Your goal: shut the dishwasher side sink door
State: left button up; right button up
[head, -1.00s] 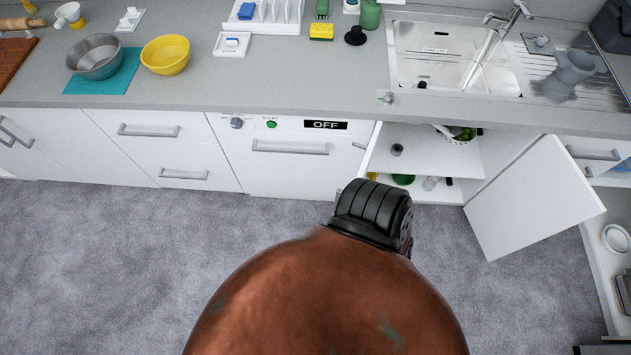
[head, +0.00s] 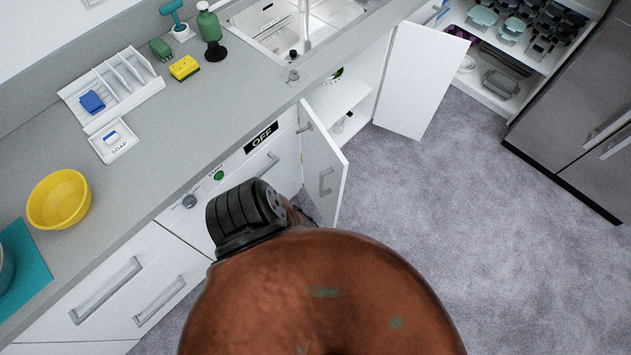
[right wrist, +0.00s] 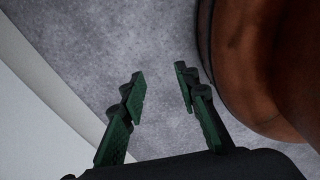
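The dishwasher side sink door (head: 318,150) is a white panel standing open beside the dishwasher (head: 240,172). Its outer face, with a grey handle (head: 325,180), shows in the head view. The other sink door (head: 412,80) also stands open, with the cabinet interior (head: 340,98) between them. My right gripper (right wrist: 160,88) shows in the right wrist view. Its green-padded fingers are apart with nothing between them, above the grey carpet. Neither gripper can be made out in the head view; my own body hides the lower middle.
The counter (head: 150,150) runs above the cabinets. An open compartment with containers (head: 512,30) and a dark fridge (head: 585,110) stand at the right. Carpet (head: 480,240) is clear on the right. A white surface (right wrist: 40,110) lies left of my right gripper.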

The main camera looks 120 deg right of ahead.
aim_at(325, 168)
jog(key=z, duration=3.8)
